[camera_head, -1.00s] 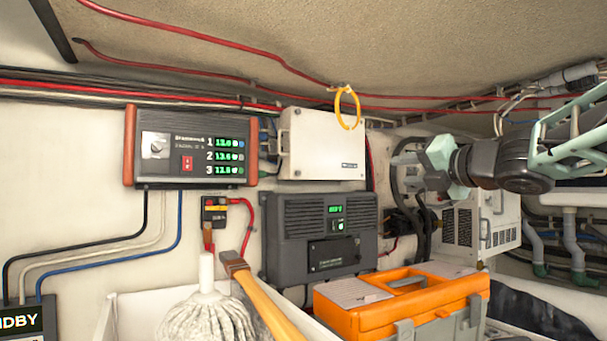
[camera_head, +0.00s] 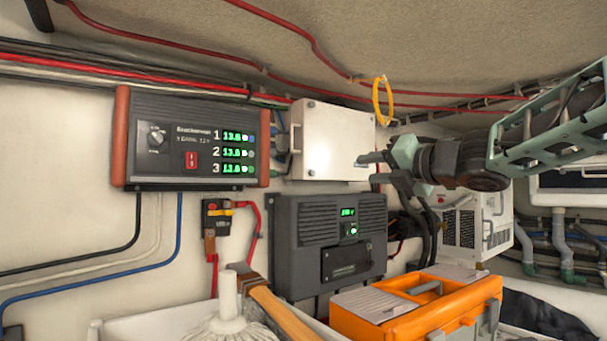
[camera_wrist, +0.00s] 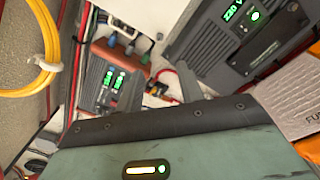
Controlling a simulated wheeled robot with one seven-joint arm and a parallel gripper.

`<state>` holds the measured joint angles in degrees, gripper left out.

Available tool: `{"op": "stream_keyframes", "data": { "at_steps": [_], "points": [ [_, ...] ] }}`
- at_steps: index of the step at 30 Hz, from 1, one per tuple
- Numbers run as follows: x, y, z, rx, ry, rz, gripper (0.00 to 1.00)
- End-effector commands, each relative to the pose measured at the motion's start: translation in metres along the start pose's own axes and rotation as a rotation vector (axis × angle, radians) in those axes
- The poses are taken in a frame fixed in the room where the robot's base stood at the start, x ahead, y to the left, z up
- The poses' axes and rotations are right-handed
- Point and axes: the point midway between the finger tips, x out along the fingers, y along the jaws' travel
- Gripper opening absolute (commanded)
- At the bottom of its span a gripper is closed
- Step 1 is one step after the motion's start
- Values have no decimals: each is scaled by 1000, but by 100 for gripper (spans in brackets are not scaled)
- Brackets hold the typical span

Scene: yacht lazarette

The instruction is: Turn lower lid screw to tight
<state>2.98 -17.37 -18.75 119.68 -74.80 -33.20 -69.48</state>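The white box with a flat lid (camera_head: 330,142) is on the wall, right of the charger panel. My gripper (camera_head: 370,167) is in front of the box's lower right edge, pointing left. Whether it touches the box cannot be told. In the wrist view, the two grey fingers of my gripper (camera_wrist: 161,90) are apart with nothing held between them.
A yellow ring (camera_head: 382,101) hangs just above my gripper. The charger panel (camera_head: 190,142) is to the left and a dark grey unit (camera_head: 328,240) is below. An orange toolbox (camera_head: 425,310) and a mop (camera_head: 230,315) stand in front. Cables run along the wall.

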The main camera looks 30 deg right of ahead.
Motion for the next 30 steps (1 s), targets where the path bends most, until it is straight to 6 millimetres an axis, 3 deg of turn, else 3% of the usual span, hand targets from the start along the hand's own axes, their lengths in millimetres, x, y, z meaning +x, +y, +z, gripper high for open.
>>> {"op": "stream_keyframes", "data": {
  "at_steps": [7, 24, 30],
  "points": [
    [24, 0, 0, 1, 4, -1, 38],
    [139, 2, 2, 0, 2, -2, 38],
    [165, 2, 1, 0, 0, -1, 38]
  ]
}}
